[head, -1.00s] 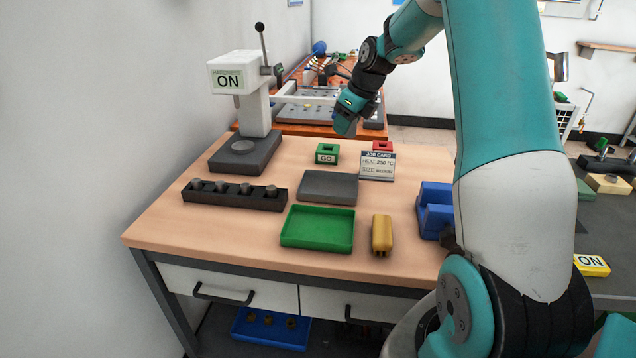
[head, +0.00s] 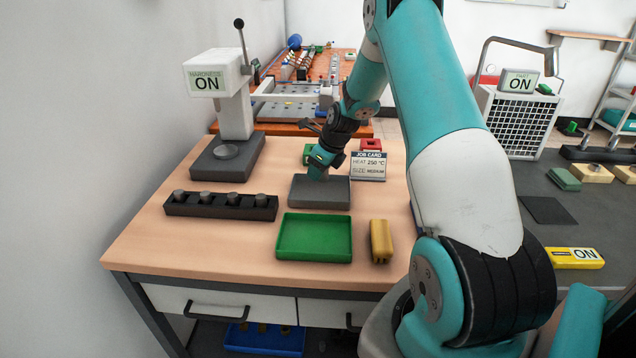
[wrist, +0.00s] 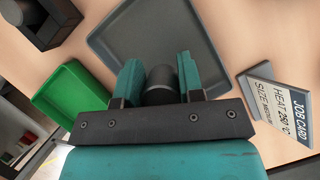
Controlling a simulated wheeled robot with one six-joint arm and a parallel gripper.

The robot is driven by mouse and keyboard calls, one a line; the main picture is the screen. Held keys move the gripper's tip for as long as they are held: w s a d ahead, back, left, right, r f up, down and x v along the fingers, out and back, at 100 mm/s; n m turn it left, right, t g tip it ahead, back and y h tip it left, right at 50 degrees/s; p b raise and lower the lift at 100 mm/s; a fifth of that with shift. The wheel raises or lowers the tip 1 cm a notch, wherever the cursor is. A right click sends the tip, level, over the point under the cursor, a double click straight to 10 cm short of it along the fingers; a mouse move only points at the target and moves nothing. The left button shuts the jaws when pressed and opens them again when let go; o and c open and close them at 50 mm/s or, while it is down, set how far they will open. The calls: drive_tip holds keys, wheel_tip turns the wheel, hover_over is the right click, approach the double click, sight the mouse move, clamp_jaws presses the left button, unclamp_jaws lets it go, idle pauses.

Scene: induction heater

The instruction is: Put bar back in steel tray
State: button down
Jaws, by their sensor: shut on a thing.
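The steel tray (head: 335,198) is a shallow grey tray in the middle of the wooden bench, behind the green tray. My gripper (head: 317,176) is low over its left rear part, pointing down. In the wrist view my gripper (wrist: 158,72) is shut on a short dark round bar (wrist: 160,88), held between the two teal fingers. The steel tray (wrist: 135,35) lies under and beyond the bar, with bare floor showing. I cannot tell whether the bar touches the tray. In the head view the bar is hidden by my gripper.
The green tray (head: 315,250) stands in front and a yellow block (head: 381,241) beside it. The job card (head: 368,168) stands close right of the steel tray. A dark rack (head: 220,213) with several round pieces and the hardness tester (head: 228,155) are left.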

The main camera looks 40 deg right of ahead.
sight(319, 193)
drive_tip(key=shift+f, duration=2.45)
drive_tip(key=shift+f, duration=0.1)
drive_tip(key=c, duration=0.7)
unclamp_jaws()
drive_tip(key=shift+c, duration=0.2)
